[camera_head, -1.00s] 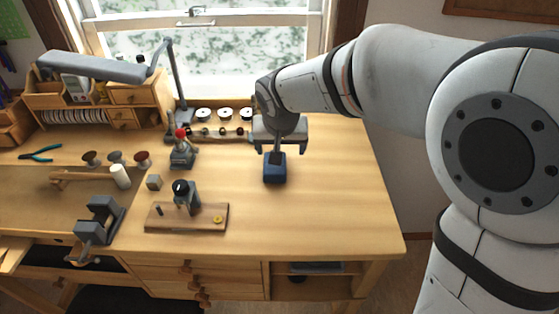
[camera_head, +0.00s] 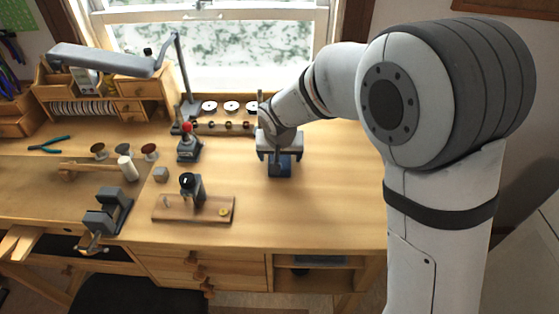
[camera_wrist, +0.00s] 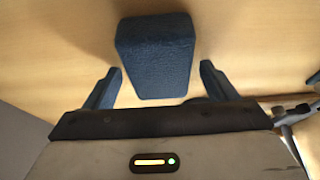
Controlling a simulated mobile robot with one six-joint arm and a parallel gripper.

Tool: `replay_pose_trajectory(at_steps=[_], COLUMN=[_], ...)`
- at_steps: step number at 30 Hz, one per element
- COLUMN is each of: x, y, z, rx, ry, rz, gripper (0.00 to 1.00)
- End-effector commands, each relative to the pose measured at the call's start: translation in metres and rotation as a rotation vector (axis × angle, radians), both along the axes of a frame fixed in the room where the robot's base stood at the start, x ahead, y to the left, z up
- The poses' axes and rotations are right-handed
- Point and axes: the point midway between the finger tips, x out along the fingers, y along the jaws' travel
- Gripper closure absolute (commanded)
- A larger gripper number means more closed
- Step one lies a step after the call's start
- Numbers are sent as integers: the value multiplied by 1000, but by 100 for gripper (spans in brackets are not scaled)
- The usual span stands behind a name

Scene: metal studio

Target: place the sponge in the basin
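The sponge, a dark blue block (camera_wrist: 155,50), stands on the wooden bench top in the wrist view. In the head view the sponge (camera_head: 279,169) shows partly below my gripper, which hides its upper part. My gripper (camera_wrist: 161,68) is open in the wrist view, with one finger to each side of the sponge's near end. Gaps show between the fingers and the sponge, and most of it lies beyond the fingertips. In the head view my gripper (camera_head: 279,153) is above the sponge. I cannot make out a basin in either view.
The bench top (camera_head: 320,215) is clear right and front of the sponge. A wooden board with a small device (camera_head: 194,208), a red-topped tool (camera_head: 188,147) and a rack of discs (camera_head: 232,107) stand left and behind. A vise (camera_head: 108,212) is further left.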

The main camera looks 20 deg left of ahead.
Motion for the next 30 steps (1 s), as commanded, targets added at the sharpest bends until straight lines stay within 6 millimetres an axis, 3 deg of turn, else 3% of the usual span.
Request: replay_pose_trajectory(at_steps=[18,25,30], x=[-1,0,0], y=[1,1,1], z=[0,5,32], rx=[0,1,4], ry=[0,-2,-4], rz=[2,2,1], gripper=[71,71,71])
